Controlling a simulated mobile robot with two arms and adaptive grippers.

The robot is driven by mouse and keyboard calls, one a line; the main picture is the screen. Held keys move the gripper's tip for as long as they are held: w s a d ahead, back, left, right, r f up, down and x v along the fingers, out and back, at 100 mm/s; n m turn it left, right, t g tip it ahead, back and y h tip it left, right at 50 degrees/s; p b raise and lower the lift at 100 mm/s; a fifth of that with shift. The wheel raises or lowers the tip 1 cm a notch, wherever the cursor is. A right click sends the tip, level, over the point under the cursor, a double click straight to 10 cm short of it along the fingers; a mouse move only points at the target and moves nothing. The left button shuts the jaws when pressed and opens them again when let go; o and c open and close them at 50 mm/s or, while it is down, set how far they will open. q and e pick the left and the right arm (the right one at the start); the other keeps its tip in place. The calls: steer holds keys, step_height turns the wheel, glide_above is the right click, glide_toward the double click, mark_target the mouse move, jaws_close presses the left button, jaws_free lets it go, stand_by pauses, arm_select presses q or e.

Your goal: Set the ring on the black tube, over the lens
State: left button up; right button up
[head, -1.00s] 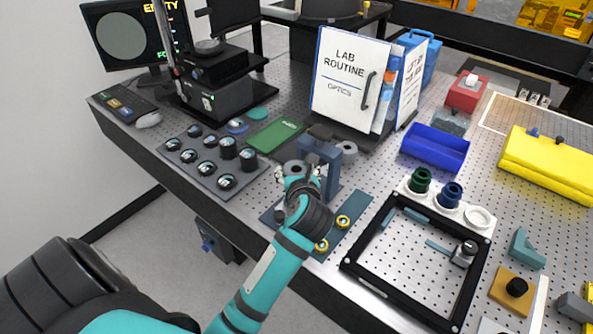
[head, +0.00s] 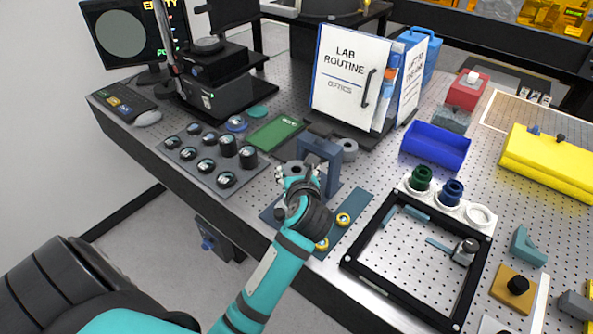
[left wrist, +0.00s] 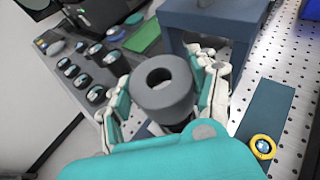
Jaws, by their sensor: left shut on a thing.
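My left gripper (head: 299,178) is shut on a dark grey round piece with a central hole (left wrist: 162,88), in front of a blue-grey stand (head: 320,152). The piece stands between the finger pads in the left wrist view, with a narrower part below it. I cannot tell whether this is the tube, or the tube with a ring on it. My right gripper is out of view.
A grey tray (head: 197,183) with several lenses and dark cylinders lies to the left. A black square frame (head: 362,238) lies right of the mat. The bench's front edge is close.

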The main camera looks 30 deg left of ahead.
arm_select(q)
steer(key=shift+f+b, duration=1)
steer(key=shift+f, duration=0.45)
steer(key=o, duration=0.9)
steer(key=shift+o, duration=0.2)
steer(key=shift+s+d+r, duration=0.1)
steer(key=shift+s+d, duration=0.05)
steer(key=v, duration=0.7)
steer(key=shift+r, duration=0.15)
